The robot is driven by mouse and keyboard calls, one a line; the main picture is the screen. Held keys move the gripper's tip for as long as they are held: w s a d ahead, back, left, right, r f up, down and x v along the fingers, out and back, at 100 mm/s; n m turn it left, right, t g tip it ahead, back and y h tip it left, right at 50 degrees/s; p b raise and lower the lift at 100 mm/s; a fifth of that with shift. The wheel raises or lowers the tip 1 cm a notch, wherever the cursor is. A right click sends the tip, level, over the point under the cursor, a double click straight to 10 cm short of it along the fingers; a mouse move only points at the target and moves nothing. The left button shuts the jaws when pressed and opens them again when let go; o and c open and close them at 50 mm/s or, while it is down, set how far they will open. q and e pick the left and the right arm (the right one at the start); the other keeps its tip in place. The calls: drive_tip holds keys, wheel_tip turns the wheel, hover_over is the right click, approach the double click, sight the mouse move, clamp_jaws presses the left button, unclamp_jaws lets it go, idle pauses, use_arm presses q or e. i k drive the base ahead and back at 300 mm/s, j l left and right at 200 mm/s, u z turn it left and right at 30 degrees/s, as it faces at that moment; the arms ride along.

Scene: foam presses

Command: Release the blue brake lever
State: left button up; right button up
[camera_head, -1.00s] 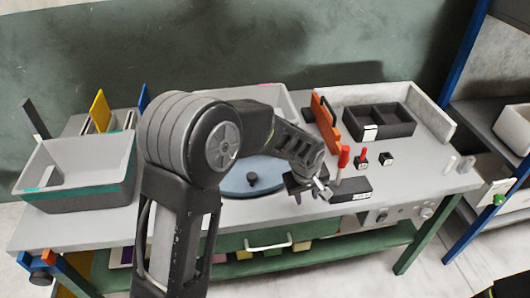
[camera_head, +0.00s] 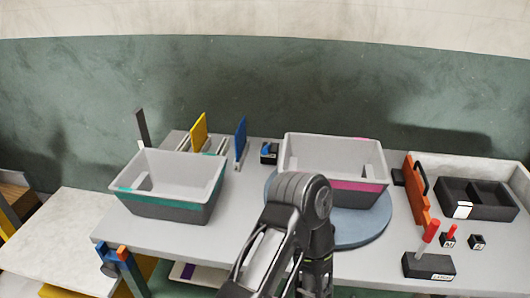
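A small black block with a blue top part (camera_head: 269,152) sits at the back of the table, left of the blue-grey round turntable (camera_head: 372,228). This blue part looks like a small lever, but its position is too small to read. One of my arms rises from the bottom centre and bends over the front of the turntable. Its gripper does not show, and no other gripper is in view. The arm hides part of the turntable and table front. Nothing of mine is seen touching the blue part.
A grey bin with a pink stripe (camera_head: 333,155) stands on the turntable's back. A teal-striped bin (camera_head: 172,186) is at left, near yellow (camera_head: 199,131) and blue (camera_head: 241,138) upright plates. At right are an orange panel (camera_head: 416,190), a black tray (camera_head: 478,198) and a red-handled lever (camera_head: 430,232).

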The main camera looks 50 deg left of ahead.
sight(265, 151)
drive_tip(key=u, duration=0.45)
drive_tip(key=i+l+u, duration=0.1)
drive_tip(key=u, duration=0.3)
drive_tip(key=l+u, duration=0.15)
drive_tip(key=u, duration=0.3)
drive_tip(key=l+u, duration=0.1)
drive_tip(key=u, duration=0.35)
